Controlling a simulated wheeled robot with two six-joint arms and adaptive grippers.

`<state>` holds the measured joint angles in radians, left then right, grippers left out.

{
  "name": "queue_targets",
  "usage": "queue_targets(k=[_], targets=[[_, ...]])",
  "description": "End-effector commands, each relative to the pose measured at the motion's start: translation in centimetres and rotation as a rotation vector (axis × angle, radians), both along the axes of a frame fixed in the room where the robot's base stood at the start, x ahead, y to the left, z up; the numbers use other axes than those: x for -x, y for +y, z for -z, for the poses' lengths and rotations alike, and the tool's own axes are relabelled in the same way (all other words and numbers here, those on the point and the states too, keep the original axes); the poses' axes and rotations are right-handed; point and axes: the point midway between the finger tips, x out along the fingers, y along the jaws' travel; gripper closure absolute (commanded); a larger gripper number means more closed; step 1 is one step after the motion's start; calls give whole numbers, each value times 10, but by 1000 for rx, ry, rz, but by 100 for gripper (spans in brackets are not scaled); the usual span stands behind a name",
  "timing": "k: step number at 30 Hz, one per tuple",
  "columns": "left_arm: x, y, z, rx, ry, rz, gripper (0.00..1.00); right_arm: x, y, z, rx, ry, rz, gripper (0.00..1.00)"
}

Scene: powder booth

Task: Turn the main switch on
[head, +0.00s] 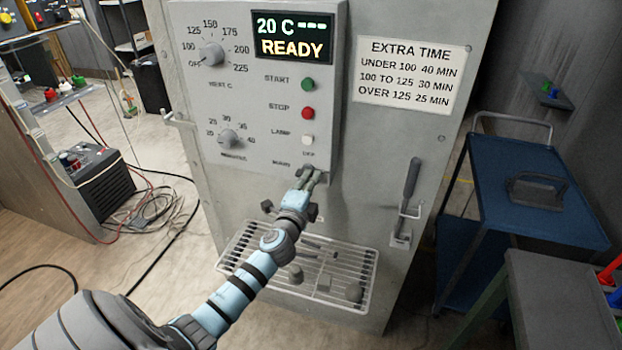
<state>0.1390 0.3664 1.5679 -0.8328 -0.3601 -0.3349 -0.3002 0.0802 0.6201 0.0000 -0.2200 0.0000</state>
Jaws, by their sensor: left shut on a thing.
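The main switch (308,169) sits at the bottom of the control panel (255,130), right of the label MAIN. My left gripper (311,178) reaches up to it from below and is shut on it. The fingers hide much of the switch, so its exact position is hard to tell. The display (293,37) above is lit and reads 20 C and READY. My right gripper is not in view.
A green start button (308,84), red stop button (307,113) and white lamp button (306,139) are above the switch. Two dials are at left. A wire rack (362,262) juts out below, and a handle (411,178) is at right. A blue cart (540,165) stands farther right.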

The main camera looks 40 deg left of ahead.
Motion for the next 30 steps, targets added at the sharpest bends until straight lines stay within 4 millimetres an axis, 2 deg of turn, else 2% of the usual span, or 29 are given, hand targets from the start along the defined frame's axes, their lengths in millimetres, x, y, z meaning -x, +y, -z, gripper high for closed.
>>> queue_targets(k=[8,20,21,24,25,30], targets=[[0,0,2,-64,23,1,100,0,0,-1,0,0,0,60],[0,0,3,-71,27,0,100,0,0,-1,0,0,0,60],[0,0,3,-71,27,0,88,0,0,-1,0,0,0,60],[0,0,3,-71,26,0,72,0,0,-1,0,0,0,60],[0,0,3,-71,26,0,70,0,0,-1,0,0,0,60],[0,0,2,-70,26,-1,70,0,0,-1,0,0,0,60]])
